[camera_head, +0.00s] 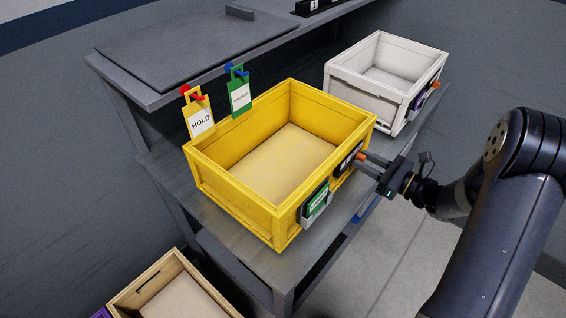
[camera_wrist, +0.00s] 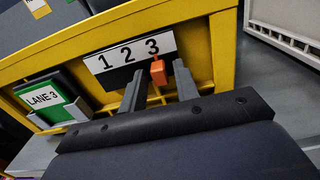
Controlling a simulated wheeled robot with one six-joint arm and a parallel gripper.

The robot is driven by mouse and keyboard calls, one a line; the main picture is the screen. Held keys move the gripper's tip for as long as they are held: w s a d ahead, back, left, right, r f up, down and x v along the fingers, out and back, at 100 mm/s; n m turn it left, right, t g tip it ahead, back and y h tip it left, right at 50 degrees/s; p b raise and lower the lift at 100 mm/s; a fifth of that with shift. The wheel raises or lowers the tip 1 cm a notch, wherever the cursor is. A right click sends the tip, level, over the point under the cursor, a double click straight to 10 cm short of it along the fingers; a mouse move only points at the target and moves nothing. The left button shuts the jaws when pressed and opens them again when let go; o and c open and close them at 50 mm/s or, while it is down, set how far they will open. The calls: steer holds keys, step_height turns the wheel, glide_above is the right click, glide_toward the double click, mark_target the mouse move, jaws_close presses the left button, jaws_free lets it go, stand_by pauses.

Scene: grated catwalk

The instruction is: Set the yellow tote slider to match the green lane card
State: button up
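The yellow tote (camera_head: 235,190) stands on the grey bench; its front wall fills much of the wrist view (camera_wrist: 215,50). A white strip marked 1 2 3 (camera_wrist: 128,50) is on that wall. The orange slider knob (camera_wrist: 158,72) sits just below the 3; it also shows small in the head view (camera_head: 361,155). The green lane card (camera_wrist: 45,98) reads LANE 3 and sits in a holder left of the strip; it also shows in the head view (camera_head: 317,202). My gripper (camera_wrist: 161,82) is open, one finger each side of the knob, with gaps visible.
A white tote (camera_head: 370,95) with its own orange knob stands behind on the bench. A yellow HOLD tag (camera_head: 200,120) and a green tag (camera_head: 239,97) hang from the upper shelf (camera_head: 190,50). A wooden crate (camera_head: 170,290) is at lower left.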

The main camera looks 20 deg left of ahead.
steer(key=shift+v, duration=3.55)
steer(key=shift+a, duration=0.1)
steer(key=shift+x, duration=3.5)
steer(key=shift+s, duration=0.1)
